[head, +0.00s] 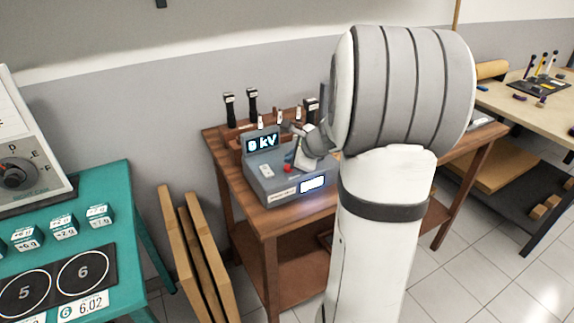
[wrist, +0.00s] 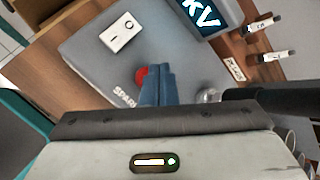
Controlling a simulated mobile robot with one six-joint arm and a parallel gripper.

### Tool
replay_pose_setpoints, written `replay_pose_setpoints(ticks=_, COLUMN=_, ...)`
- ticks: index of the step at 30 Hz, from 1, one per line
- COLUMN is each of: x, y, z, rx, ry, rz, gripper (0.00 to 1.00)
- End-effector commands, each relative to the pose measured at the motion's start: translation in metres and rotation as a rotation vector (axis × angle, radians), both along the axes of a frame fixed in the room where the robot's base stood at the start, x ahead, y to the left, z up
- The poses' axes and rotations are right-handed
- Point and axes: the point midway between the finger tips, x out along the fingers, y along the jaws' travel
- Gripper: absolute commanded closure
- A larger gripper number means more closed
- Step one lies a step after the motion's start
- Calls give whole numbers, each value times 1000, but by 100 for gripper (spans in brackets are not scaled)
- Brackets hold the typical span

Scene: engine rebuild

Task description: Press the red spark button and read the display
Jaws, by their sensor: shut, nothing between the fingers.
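The grey spark tester box (head: 262,187) stands on the wooden table, and its top also shows in the wrist view (wrist: 90,65). The red spark button (head: 287,168) is on its top; in the wrist view the button (wrist: 141,75) is partly hidden behind my fingers. The display (head: 262,143) at the back of the box seems to read "0 kV"; in the wrist view only "kV" (wrist: 205,12) shows. My gripper (wrist: 157,70) is shut and empty, its blue fingertips right by the button. I cannot tell whether they touch it. The gripper also shows in the head view (head: 298,162).
A white switch (wrist: 122,33) sits on the box top, near the button. A clear round part (wrist: 208,96) is right of my fingers. Black-handled tools (head: 240,105) stand in a rack behind the box. A teal bench (head: 125,185) and leaning boards (head: 190,250) are at the left.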

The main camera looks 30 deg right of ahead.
Motion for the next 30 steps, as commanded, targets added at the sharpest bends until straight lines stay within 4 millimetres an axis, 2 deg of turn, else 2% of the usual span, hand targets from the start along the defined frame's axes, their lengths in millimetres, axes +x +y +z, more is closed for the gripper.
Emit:
replay_pose_setpoints(ticks=11, x=0, y=0, z=4, rx=1, ry=-1, rz=1, gripper=100)
replay_pose_setpoints(ticks=24, x=0, y=0, z=46, rx=0, ry=-1, rz=0, gripper=100)
replay_pose_setpoints(ticks=30, x=0, y=0, z=52, rx=1, ry=-1, rz=1, gripper=100)
